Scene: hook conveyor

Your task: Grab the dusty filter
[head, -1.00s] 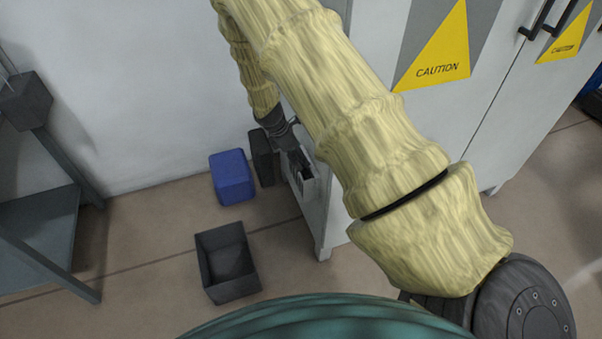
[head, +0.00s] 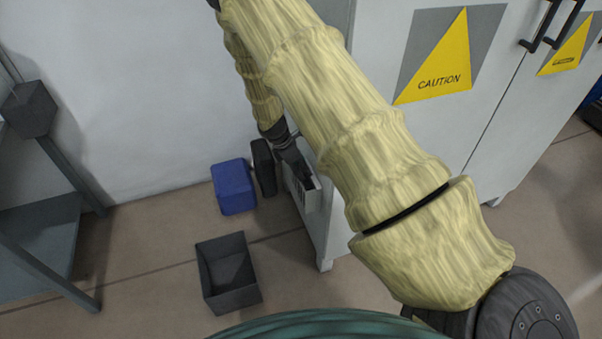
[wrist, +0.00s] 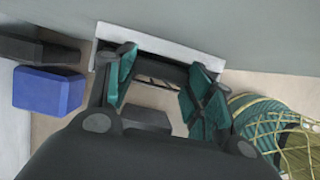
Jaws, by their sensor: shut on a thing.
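The dusty filter (head: 304,200) shows in the head view as a pale, boxy frame with dark slots, at the left side of the white cabinet. My gripper (head: 293,160) reaches down to it from above, partly hidden behind my forearm. In the wrist view the filter shows as a pale bar (wrist: 165,42) with a dark inner part below it. My gripper's teal-padded fingers (wrist: 163,80) stand on either side of this part and are shut on it. The exact contact is hard to see. I cannot tell whether the filter is still seated in the cabinet.
A blue bin (head: 234,187) and a black bin (head: 264,167) stand on the floor by the wall, left of the cabinet (head: 385,30). An open dark grey bin (head: 229,272) stands nearer. A grey table (head: 40,240) is at the left. Floor between is clear.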

